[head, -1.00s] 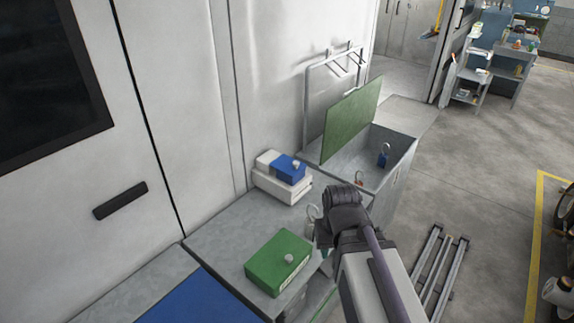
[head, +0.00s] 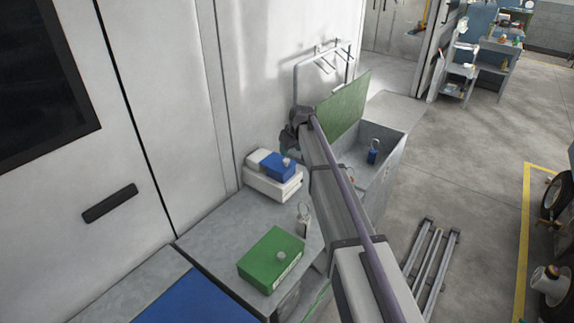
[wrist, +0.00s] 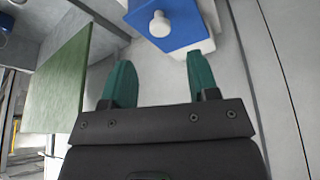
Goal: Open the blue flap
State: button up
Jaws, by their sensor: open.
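The blue flap (head: 190,300) is a flat blue panel lying level in the counter at the bottom left of the head view; its near part is cut off by the frame. My gripper (wrist: 160,78) is open, with two teal fingers apart and nothing between them. In the head view it is mostly hidden behind my wrist, beyond the counter near the wall and the raised green flap. The blue flap is not in the wrist view.
A green flap (head: 343,105) stands raised over an open grey bin (head: 388,160). A blue box with a white knob (head: 277,166) sits on a white box (head: 273,184). A rack (head: 322,62) stands by the wall.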

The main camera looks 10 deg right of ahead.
aim_at(287, 160)
jog(key=b+x, duration=0.5)
jog(key=x, duration=0.2)
jog(key=shift+f, duration=0.25)
jog(key=shift+r, duration=0.15)
grip_shut()
